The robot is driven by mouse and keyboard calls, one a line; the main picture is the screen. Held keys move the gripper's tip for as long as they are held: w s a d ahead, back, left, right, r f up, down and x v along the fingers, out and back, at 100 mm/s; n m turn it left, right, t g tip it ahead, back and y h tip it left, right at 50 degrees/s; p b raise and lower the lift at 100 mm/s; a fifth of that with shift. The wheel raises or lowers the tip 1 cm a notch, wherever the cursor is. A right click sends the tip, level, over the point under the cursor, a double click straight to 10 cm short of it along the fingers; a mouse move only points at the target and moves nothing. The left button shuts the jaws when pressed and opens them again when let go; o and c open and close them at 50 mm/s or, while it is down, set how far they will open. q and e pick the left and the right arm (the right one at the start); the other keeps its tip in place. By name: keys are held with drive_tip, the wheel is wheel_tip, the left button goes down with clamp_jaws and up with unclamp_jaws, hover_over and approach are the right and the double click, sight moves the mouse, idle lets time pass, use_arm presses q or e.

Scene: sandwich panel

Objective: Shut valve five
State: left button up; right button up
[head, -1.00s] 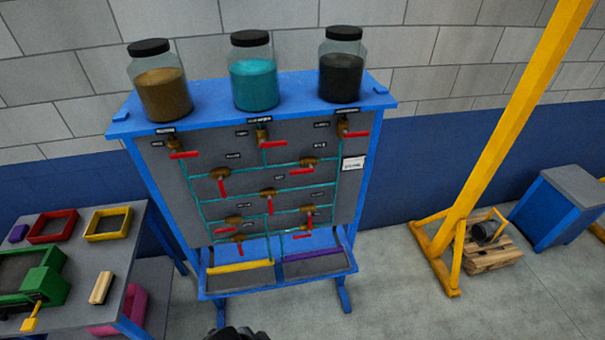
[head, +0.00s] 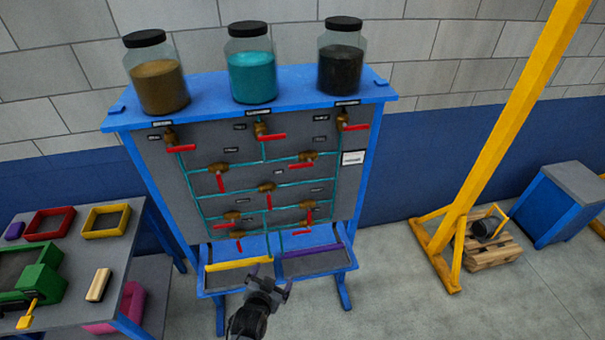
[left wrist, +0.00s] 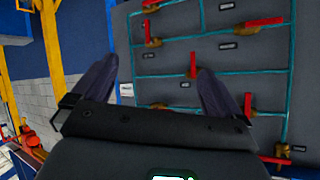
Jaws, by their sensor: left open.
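The blue-framed grey valve panel (head: 190,160) carries several brass valves with red handles on teal pipes. Their small labels are too blurred to read, so I cannot tell which is valve five. The central valve (head: 266,187) has its handle hanging down; the upper right valve (head: 304,158) has its handle lying sideways. My left gripper (head: 270,278) is open and empty, in front of the trays below the panel. In the left wrist view my left gripper (left wrist: 158,72) faces the panel, apart from it, with one valve (left wrist: 193,70) showing between and beyond its fingers. My right gripper is not in view.
Three jars, brown (head: 160,85), teal (head: 251,75) and black (head: 340,68), stand on the panel's top shelf. A table (head: 75,225) with coloured trays stands at left. A yellow post (head: 490,130) rises at right beside open floor.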

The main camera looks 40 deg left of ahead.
use_arm(q)
drive_tip(key=w+a+n+y+b, duration=0.1)
drive_tip(key=w+a+n+y, duration=0.15)
drive_tip(key=w+a, duration=0.2)
drive_tip(key=n+t+y+b, duration=0.1)
drive_tip(key=n+y+b, duration=0.4)
drive_tip(key=y+b, duration=0.1)
approach(301, 165)
drive_tip(key=shift+p+x, duration=0.75)
drive_tip(key=shift+x, duration=3.35)
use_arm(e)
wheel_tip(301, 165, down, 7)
use_arm(q)
drive_tip(key=shift+w+d, duration=0.1)
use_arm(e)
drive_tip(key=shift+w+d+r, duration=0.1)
use_arm(q)
drive_tip(key=c, duration=1.2)
